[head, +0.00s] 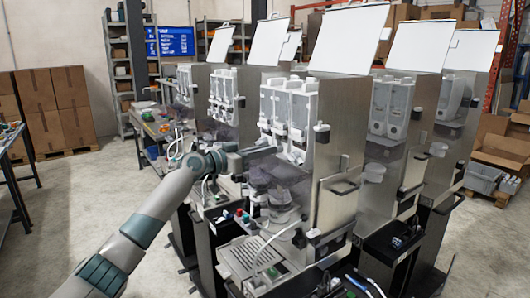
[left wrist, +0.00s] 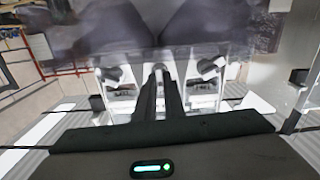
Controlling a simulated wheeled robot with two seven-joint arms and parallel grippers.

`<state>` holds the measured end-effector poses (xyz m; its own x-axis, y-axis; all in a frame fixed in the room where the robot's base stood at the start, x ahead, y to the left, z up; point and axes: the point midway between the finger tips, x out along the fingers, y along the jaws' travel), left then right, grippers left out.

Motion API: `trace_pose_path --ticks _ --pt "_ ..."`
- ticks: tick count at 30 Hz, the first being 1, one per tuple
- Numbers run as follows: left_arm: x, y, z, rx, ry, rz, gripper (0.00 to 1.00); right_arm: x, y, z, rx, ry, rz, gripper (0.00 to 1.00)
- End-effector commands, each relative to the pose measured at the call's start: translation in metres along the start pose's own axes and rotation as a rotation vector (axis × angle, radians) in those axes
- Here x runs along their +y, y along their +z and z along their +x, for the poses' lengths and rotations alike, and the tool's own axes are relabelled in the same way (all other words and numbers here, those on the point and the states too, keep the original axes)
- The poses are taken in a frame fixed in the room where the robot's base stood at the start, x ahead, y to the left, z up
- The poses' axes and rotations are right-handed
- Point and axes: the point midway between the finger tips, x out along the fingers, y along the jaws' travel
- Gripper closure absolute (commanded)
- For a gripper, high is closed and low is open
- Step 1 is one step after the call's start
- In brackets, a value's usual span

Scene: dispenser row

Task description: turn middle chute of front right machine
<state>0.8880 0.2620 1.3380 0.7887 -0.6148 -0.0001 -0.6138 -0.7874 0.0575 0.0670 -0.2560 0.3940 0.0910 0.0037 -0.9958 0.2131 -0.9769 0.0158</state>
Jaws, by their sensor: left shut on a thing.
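The front right machine (head: 338,150) is a tall steel cabinet with an open lid and a row of white chutes (head: 290,112) on its face. My left gripper (head: 272,149) reaches in from the left to the lower part of that row. In the left wrist view its two dark fingers (left wrist: 158,92) are close together, shut on the middle chute (left wrist: 158,68), of which only a small pale part shows between the tips. A white chute with a dark knob stands on each side, one at left (left wrist: 118,84) and one at right (left wrist: 207,80). My right gripper is not in view.
Clear purplish bins (left wrist: 150,30) lie close to the fingers. A grated tray (head: 245,258) sits low at the machine's front. Other machines (head: 395,110) stand close behind and to the right. The floor at left (head: 75,200) is open; stacked boxes (head: 55,105) stand by the wall.

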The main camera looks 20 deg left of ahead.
Motion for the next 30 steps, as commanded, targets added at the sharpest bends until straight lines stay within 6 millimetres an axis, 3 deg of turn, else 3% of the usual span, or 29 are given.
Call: trace_pose_path --ticks 15,30 --pt "-0.0015 0.0012 0.0003 0.0 0.0 -0.374 1.0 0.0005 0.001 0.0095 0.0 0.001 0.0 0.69" --pt "-0.0032 0.001 0.0004 -0.001 0.0 -0.851 1.0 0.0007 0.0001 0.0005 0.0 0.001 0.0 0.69"
